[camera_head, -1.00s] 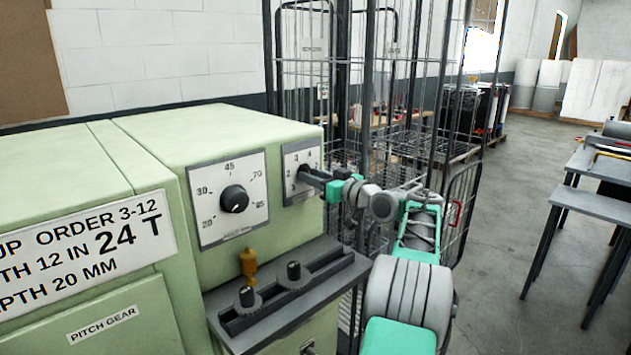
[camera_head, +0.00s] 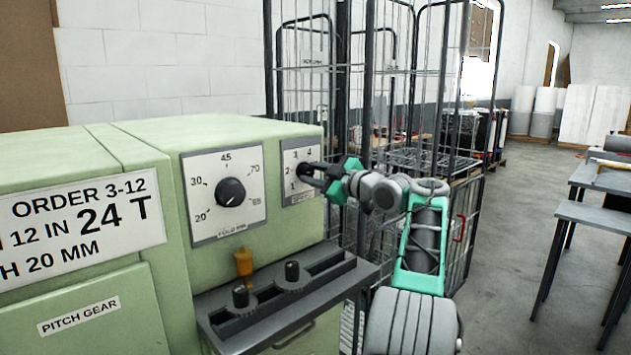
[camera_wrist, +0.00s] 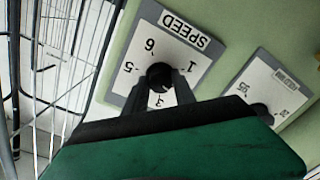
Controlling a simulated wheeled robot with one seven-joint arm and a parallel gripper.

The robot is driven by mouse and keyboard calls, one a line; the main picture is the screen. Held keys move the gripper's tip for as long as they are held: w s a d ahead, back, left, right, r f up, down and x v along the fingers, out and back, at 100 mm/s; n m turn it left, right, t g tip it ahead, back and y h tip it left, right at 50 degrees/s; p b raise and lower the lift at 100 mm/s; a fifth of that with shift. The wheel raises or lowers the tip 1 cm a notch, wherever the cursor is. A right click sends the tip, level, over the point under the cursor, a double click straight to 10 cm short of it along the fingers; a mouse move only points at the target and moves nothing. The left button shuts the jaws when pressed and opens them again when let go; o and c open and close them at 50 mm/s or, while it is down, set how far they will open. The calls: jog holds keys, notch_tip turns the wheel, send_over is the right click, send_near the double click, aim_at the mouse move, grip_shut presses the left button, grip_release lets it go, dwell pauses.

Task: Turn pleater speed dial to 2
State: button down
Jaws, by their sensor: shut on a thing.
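The speed dial is a small black knob (camera_wrist: 160,76) on a white numbered plate (camera_wrist: 147,43) marked SPEED, upside down in the wrist view. In the head view, its plate (camera_head: 293,155) is on the right of the green machine's front face. My gripper (camera_head: 308,172) reaches in from the right, its dark fingers shut on the knob. In the wrist view the two fingers (camera_wrist: 167,82) sit on either side of the knob. The fingers cover much of the knob, and I cannot tell which number its pointer faces.
A larger fold dial (camera_head: 231,191) is on the plate to the left. Below it a grey ledge (camera_head: 330,273) carries two black knobs, with an amber piece (camera_head: 243,262) beside it. A wire cage trolley (camera_head: 470,205) stands close behind my arm. Tables (camera_head: 595,215) are at far right.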

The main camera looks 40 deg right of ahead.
jog(key=shift+f+n, duration=0.15)
jog(key=shift+n, duration=0.25)
jog(key=c, duration=1.2)
grip_release()
jog(key=shift+d, duration=0.1)
jog(key=shift+c, duration=0.2)
jog(key=shift+o, duration=1.1)
jog(key=s+b, duration=0.1)
jog(key=s, duration=0.6)
jog(key=shift+s+d+r, duration=0.15)
jog(key=shift+s+r, duration=0.1)
jog(key=shift+s, duration=0.15)
jog(key=shift+s+d, duration=0.1)
